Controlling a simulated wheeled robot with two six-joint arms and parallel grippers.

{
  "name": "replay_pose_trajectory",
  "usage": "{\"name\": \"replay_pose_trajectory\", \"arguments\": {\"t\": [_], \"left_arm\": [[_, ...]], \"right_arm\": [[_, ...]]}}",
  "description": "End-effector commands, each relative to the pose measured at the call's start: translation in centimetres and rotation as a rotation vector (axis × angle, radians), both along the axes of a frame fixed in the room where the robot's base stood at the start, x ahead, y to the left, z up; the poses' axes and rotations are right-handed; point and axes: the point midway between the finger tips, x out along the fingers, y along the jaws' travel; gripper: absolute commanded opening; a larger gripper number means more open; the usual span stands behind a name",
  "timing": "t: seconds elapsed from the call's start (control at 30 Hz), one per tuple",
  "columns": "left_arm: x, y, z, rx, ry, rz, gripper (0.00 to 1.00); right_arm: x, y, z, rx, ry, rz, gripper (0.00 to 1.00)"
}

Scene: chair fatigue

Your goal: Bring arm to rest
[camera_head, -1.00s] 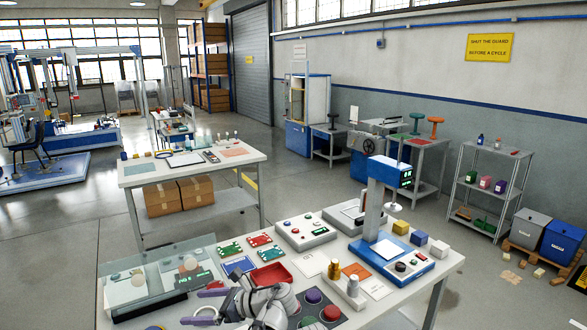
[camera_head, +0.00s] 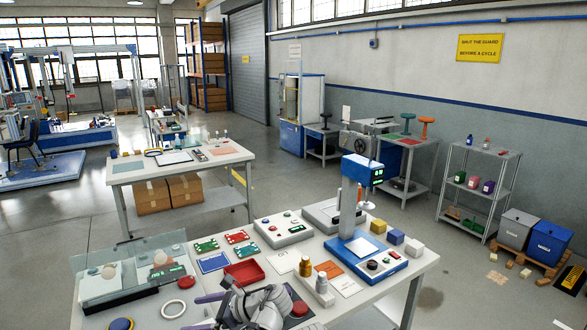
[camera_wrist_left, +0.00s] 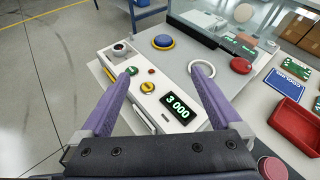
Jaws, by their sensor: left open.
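My left gripper (camera_head: 191,313) is at the near edge of the front workbench (camera_head: 408,268) in the head view. Its purple fingers are apart with nothing between them, and they show open in the left wrist view (camera_wrist_left: 163,74). Beyond and below the fingers in that view is a white control box (camera_wrist_left: 150,90) with buttons and a lit "3 000" display (camera_wrist_left: 177,107). A white ring (camera_head: 173,309) lies on the bench left of the gripper in the head view, apart from it. My right gripper is not in view.
A red tray (camera_head: 246,273), green and red boards, and a blue press (camera_head: 363,255) stand on the bench. A glass guard (camera_head: 130,275) stands at its left. A second table (camera_head: 185,165) is behind. The floor between is clear.

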Motion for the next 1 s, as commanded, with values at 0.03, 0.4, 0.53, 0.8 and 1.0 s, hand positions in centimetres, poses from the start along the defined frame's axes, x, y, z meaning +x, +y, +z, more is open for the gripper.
{"name": "replay_pose_trajectory", "arguments": {"t": [0.03,0.4,0.53,0.8,1.0], "left_arm": [[-0.3,0.1,-0.4,-0.025,-0.018,0.012,0.98],[-2.7,0.6,-5.8,-0.346,-0.266,0.226,0.98],[-4.2,0.0,-8.3,-0.518,-0.399,0.387,0.98],[-6.8,-2.8,-12.3,-0.854,-0.662,0.840,0.98],[-7.9,-5.0,-13.3,-0.997,-0.770,1.127,0.98]], "right_arm": [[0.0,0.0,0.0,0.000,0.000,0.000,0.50],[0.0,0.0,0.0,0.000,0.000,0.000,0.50],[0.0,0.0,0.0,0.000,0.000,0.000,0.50],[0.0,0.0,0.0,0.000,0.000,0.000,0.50],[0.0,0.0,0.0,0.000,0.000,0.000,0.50]]}}
